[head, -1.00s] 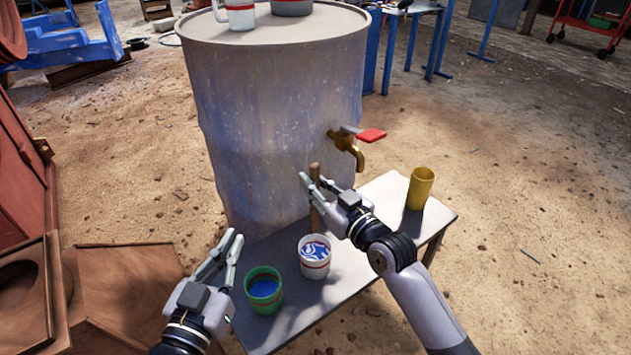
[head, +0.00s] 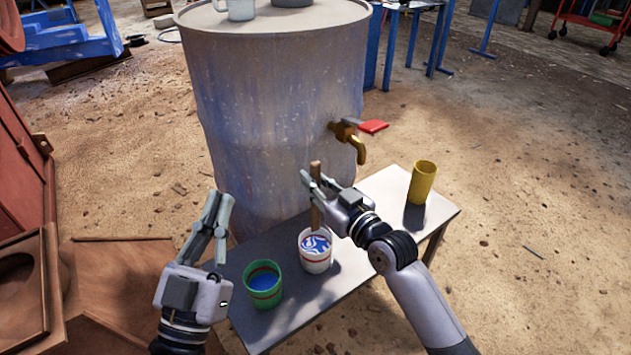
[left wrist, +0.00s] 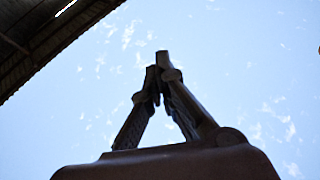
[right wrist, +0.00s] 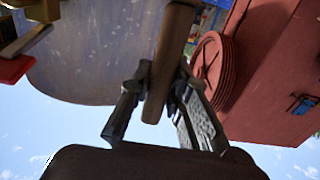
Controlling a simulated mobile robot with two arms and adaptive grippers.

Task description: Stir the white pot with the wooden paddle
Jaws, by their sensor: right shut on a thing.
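The white pot (head: 316,262) with a red band stands on the bench and holds blue and white swirled paint. The wooden paddle (head: 316,212) stands nearly upright, with its lower end at the pot's mouth; how deep it reaches is hard to see. My right gripper (head: 310,184) is shut on the paddle above the pot. The right wrist view shows the paddle (right wrist: 172,50) between the fingers (right wrist: 158,88). My left gripper (head: 219,200) is raised left of the green pot, empty, its fingertips together in the left wrist view (left wrist: 157,66).
A green pot (head: 263,296) with blue paint stands left of the white pot. A yellow cup (head: 421,184) stands at the right of the bench (head: 375,220). A large drum (head: 270,110) with a brass tap (head: 352,143) and red handle stands behind.

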